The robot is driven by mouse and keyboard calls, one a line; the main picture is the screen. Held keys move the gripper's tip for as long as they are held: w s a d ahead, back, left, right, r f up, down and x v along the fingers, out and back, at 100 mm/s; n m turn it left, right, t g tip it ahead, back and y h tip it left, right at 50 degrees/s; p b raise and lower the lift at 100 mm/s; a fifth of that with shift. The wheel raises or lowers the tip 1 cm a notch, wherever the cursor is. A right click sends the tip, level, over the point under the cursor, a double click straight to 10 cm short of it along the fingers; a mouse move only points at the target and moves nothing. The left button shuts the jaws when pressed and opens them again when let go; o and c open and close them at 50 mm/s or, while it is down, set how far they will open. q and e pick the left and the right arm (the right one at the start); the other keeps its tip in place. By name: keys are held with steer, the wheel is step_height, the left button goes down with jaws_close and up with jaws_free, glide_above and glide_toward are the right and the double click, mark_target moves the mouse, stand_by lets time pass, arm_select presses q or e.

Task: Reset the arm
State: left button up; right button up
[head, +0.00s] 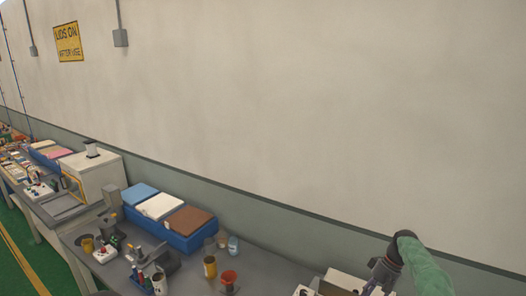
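My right arm, in a green sleeve with a dark wrist, comes in at the bottom right of the head view. My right gripper (373,286) points down towards the bench at the bottom edge. Its fingertips are small and partly cut off, so I cannot tell whether it is open or shut, or whether it holds anything. My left gripper is not in view.
A grey workbench (262,268) runs along a pale wall (300,100). On it stand a blue bin (178,238) with blue, white and brown contents, a white machine (92,176), cups and small tools. A yellow sign (69,42) hangs on the wall. Green floor shows at left.

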steer(key=s+a+f+m, duration=0.1)
steer(key=s+a+f, duration=0.65)
steer(key=f, duration=0.45)
steer(key=s+a+f+m, duration=0.1)
steer(key=s+a+f, duration=0.6)
steer(key=f, duration=0.4)
steer(key=s+a+f+m+t, duration=0.1)
steer(key=s+a, duration=0.4)
steer(key=s, duration=0.6)
steer(key=s+a+f+m+t, duration=0.1)
steer(key=s+a, duration=0.5)
steer(key=s, duration=0.5)
step_height(320, 180, down, 26)
steer(key=w+a+b, duration=0.1)
steer(key=b, duration=2.7)
steer(key=shift+a+f+n+h, duration=0.15)
steer(key=shift+n+h, duration=0.15)
steer(key=shift+h, duration=0.1)
